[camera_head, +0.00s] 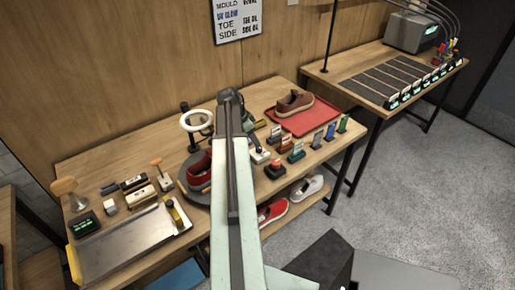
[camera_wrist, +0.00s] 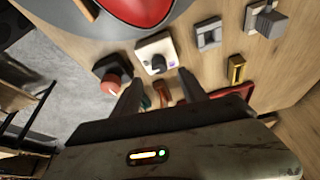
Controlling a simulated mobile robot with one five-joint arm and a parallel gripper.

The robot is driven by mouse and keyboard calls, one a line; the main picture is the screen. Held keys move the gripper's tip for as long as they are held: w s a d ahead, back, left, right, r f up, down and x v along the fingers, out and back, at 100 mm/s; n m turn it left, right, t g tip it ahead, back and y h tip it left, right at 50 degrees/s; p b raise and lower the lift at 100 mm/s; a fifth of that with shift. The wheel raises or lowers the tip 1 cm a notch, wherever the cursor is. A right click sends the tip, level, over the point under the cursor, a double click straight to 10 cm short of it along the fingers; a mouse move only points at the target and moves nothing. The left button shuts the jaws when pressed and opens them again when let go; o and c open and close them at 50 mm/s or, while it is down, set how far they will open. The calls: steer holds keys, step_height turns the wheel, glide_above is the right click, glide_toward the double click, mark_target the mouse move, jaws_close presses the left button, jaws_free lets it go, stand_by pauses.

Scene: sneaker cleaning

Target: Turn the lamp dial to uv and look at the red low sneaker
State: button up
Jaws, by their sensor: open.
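The red low sneaker (camera_head: 198,170) stands on a round grey turntable at the table's middle, partly hidden by my arm. Its red body also shows at the top of the wrist view (camera_wrist: 138,8), cut by the edge. A white box with a black knob (camera_wrist: 157,62), which looks like the lamp dial, lies just beyond my fingertips; I cannot read its setting. My gripper (camera_wrist: 160,90) is open, its fingers pointing toward the box and apart from it. A white ring lamp (camera_head: 197,121) stands behind the turntable.
A red-topped button on a dark base (camera_wrist: 111,82) sits left of the white box. Grey blocks (camera_wrist: 208,35) are to its right. A red tray (camera_head: 310,122) holds a brown shoe. Several coloured stands line the front edge. Another red shoe (camera_head: 272,213) is on the lower shelf.

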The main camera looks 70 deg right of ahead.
mark_target(259, 149)
steer(key=b+x, duration=0.4)
steer(key=x, duration=0.1)
steer(key=shift+f, duration=0.4)
steer(key=shift+s+d+f+b, duration=0.15)
steer(key=shift+d+f+b, duration=0.1)
steer(key=shift+f+b, duration=0.2)
steer(key=shift+r, duration=0.15)
jaws_close()
steer(key=shift+s+r, duration=0.1)
